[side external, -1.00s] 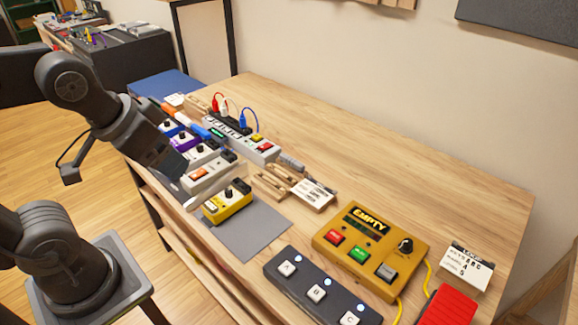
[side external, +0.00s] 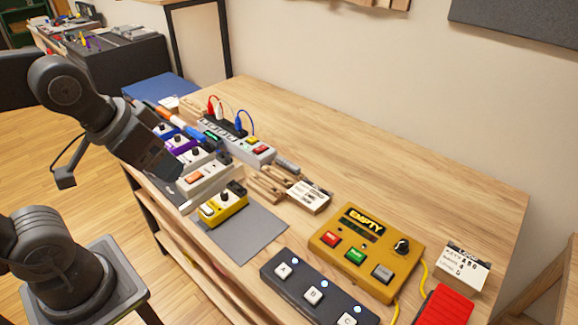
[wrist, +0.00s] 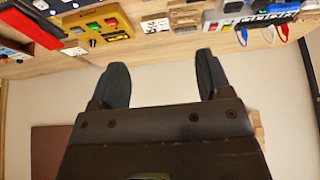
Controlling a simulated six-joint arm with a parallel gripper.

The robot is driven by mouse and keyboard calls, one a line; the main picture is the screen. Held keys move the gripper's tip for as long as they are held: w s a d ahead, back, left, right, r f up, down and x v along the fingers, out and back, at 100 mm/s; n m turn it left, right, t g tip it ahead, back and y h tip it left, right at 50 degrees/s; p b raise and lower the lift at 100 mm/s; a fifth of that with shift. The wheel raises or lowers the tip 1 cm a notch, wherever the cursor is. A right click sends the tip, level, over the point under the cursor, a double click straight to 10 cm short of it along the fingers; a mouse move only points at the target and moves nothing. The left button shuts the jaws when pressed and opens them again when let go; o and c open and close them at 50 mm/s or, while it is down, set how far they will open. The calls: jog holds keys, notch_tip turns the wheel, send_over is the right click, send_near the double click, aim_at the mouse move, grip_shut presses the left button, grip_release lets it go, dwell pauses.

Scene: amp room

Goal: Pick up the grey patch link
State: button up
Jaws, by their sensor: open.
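The grey patch link (side external: 287,165) appears as a short grey rod at the far end of the wooden cradles (side external: 268,184), beside the power strip, in the side external view. A grey piece in the wrist view (wrist: 233,6) may be the same link, cut by the top edge. My gripper (wrist: 160,62) is open, with nothing between its two dark fingers. In the side external view my gripper (side external: 155,158) hangs over the near row of pedals, left of the link and apart from it. Its fingertips are hard to make out there.
A yellow pedal (side external: 224,207) and other pedals line the near edge. The power strip (side external: 240,143) with plugs stands behind them. A label card (side external: 309,197), the EMPTY box (side external: 366,250) and a footswitch (side external: 315,293) lie to the right. The back of the table is clear.

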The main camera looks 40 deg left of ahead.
jog(key=c, duration=0.4)
jog(key=shift+o, duration=0.2)
jog(key=w+a+r+n+g, duration=0.15)
jog(key=w+r+n, duration=0.3)
jog(key=w, duration=0.55)
jog(key=n+g, duration=0.4)
jog(key=n, duration=1)
send_over(287, 162)
notch_tip(287, 162, down, 17)
jog(key=shift+m, duration=0.25)
notch_tip(287, 162, down, 13)
jog(key=shift+w+f, duration=0.1)
jog(key=shift+f, duration=0.15)
